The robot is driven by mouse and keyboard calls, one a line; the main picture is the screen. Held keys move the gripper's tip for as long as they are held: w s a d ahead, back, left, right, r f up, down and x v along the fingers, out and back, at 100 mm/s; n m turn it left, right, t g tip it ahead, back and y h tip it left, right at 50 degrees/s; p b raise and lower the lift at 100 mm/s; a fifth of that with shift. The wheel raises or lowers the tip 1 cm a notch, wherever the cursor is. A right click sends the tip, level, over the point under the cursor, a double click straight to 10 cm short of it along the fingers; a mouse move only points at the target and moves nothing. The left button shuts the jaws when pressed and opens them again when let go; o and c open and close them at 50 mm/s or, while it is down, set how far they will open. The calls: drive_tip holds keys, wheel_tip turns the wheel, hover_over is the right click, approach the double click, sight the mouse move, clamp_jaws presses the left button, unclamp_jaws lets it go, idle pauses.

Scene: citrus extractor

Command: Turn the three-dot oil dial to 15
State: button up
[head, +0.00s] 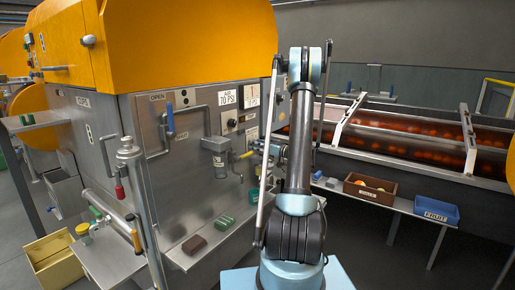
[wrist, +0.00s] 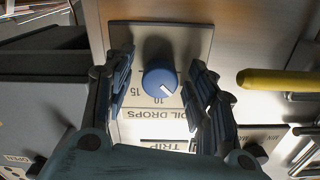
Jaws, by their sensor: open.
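The oil dial (wrist: 157,76) is a round blue knob on a metal plate (wrist: 188,38) in the wrist view. Its white pointer line slants to the lower right, beside the printed 10. The number 15 is printed further left, and "OIL DROPS" is on the label (wrist: 170,113) below. No three-dot mark is visible. My gripper (wrist: 160,68) is open, with one finger on each side of the dial and a visible gap on both sides. In the head view the dial cannot be made out, and my arm hides part of that panel.
A yellow-tipped lever (wrist: 275,80) sticks out right of my right finger. A dark box (wrist: 45,85) is at the left. In the head view, a brown crate (head: 370,203) and blue bin (head: 436,219) stand on a bench at the right.

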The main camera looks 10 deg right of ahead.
drive_tip(key=c, duration=1.1)
drive_tip(key=shift+o, duration=0.2)
drive_tip(key=shift+m, duration=0.4)
drive_tip(key=m, duration=0.3)
drive_tip(key=shift+m, duration=0.3)
drive_tip(key=m, duration=0.4)
drive_tip(key=shift+r+m, duration=0.1)
drive_tip(key=shift+m, duration=0.2)
drive_tip(key=m, duration=0.5)
drive_tip(key=shift+m, duration=1.8)
drive_tip(key=shift+a, duration=0.1)
